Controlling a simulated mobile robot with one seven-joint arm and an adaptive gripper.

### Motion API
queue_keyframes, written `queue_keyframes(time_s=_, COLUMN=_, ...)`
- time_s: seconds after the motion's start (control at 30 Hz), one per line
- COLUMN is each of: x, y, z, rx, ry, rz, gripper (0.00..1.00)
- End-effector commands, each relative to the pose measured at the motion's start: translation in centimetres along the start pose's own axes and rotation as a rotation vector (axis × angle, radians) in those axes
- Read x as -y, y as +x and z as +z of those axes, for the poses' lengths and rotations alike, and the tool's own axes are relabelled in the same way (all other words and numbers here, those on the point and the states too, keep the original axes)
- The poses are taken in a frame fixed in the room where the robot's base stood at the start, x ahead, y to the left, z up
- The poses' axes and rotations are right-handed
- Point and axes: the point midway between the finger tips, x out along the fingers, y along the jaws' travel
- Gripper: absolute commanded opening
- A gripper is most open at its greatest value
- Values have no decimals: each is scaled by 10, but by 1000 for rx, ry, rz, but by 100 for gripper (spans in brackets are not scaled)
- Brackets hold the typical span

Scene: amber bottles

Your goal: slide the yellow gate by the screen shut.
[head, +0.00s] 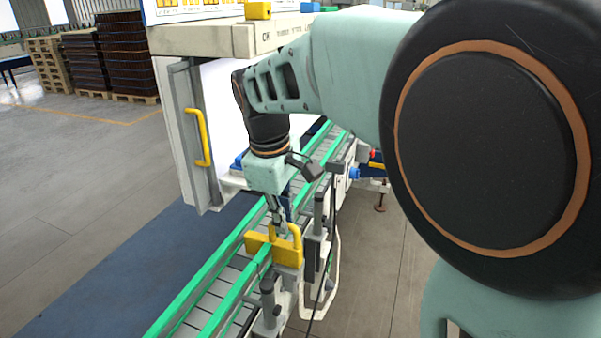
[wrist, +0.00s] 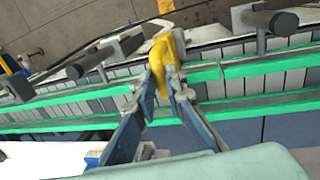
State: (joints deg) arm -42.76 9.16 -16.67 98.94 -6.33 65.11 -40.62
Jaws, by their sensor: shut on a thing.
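The yellow gate (head: 288,252) is a block with an upright handle at the side of the conveyor, with a yellow part reaching over the belt. My gripper (head: 279,230) comes down from above and is shut on its handle. In the wrist view the gripper (wrist: 167,88) has its two fingers on either side of the yellow gate's handle (wrist: 160,58). The fingers hide part of the handle. The screen by the gate cannot be made out for certain.
The conveyor (head: 215,290) with green rails runs from lower left to upper right. A white machine cabinet (head: 180,130) with a yellow door handle (head: 197,137) stands behind it. Stacked brown crates on pallets (head: 122,55) are far left. Black-knobbed brackets (head: 268,300) line the conveyor's near side.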

Motion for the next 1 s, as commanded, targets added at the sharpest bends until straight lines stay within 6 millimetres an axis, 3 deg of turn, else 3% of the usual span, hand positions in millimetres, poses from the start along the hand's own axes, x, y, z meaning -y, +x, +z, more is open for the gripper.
queue_keyframes(time_s=0.2, x=0, y=-2, z=-5, rx=-14, ry=-2, rz=5, gripper=0)
queue_keyframes(time_s=0.23, x=0, y=-2, z=-5, rx=-15, ry=-2, rz=5, gripper=14)
queue_keyframes(time_s=0.37, x=0, y=-1, z=-4, rx=-12, ry=-2, rz=5, gripper=29)
queue_keyframes(time_s=0.73, x=0, y=-7, z=-3, rx=-9, ry=-1, rz=3, gripper=29)
queue_keyframes(time_s=1.0, x=-1, y=-57, z=-2, rx=-13, ry=0, rz=7, gripper=29)
